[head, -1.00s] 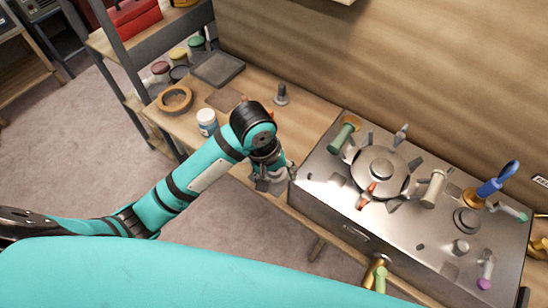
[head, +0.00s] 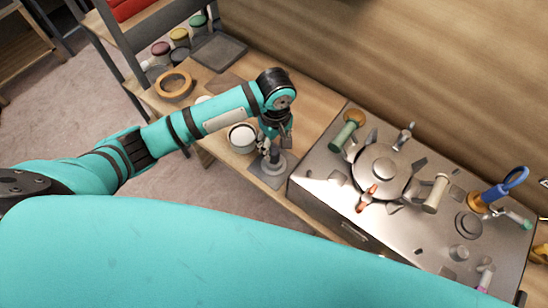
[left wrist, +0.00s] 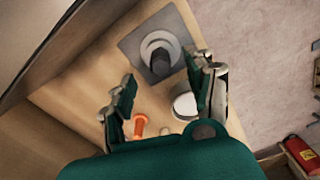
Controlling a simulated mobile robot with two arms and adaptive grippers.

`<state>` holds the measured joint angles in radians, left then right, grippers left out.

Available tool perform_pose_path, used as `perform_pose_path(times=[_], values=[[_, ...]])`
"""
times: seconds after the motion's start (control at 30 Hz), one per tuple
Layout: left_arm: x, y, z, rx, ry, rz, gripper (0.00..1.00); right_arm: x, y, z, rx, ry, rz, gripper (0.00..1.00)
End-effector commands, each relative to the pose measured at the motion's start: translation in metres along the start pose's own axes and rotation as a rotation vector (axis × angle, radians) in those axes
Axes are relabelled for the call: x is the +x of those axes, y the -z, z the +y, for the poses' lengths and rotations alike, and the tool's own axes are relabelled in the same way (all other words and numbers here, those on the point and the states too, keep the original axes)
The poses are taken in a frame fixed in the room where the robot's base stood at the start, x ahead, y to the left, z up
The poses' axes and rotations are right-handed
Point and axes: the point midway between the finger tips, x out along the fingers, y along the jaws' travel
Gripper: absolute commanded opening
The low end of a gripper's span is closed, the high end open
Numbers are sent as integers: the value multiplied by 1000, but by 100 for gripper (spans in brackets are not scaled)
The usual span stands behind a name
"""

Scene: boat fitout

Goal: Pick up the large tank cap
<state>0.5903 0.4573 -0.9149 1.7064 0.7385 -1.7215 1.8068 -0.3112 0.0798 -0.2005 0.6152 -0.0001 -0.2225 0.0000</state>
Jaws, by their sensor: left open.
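A grey round cap-like piece with a dark upright post (head: 273,160) sits on a dark square pad (head: 258,177) at the bench's front edge. It also shows in the left wrist view (left wrist: 160,52), beyond my fingertips. A larger round lid with lugs and a central knob (head: 380,171) is on top of the metal tank (head: 330,185) to the right. I cannot tell for sure which is the large tank cap. My left gripper (head: 274,145) is open, just above and behind the post. In the wrist view its fingers (left wrist: 165,95) are apart, with nothing between them. My right gripper is not in view.
A white pot (head: 242,138) stands close left of the gripper and shows beside one finger in the wrist view (left wrist: 185,105). An orange peg (left wrist: 139,125) is near the other finger. A tape ring (head: 174,85) and grey tray (head: 219,52) lie farther left. The tank top is crowded with fittings.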

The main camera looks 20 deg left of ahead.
Motion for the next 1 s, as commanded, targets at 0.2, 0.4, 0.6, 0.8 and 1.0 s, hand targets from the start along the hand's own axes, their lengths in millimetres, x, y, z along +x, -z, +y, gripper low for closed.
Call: perform_pose_path(times=[0.2, 0.4, 0.6, 0.8, 1.0], values=[[28, 1, 0, 0, 0, 1, 55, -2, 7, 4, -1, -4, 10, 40], [42, 4, 0, 0, 1, 2, 55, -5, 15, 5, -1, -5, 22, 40], [72, 9, 1, 0, 1, 1, 55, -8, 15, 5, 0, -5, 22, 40], [82, 9, 1, 1, -1, 2, 55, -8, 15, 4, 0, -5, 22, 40], [82, 9, 1, 1, -2, 2, 49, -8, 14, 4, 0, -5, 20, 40]])
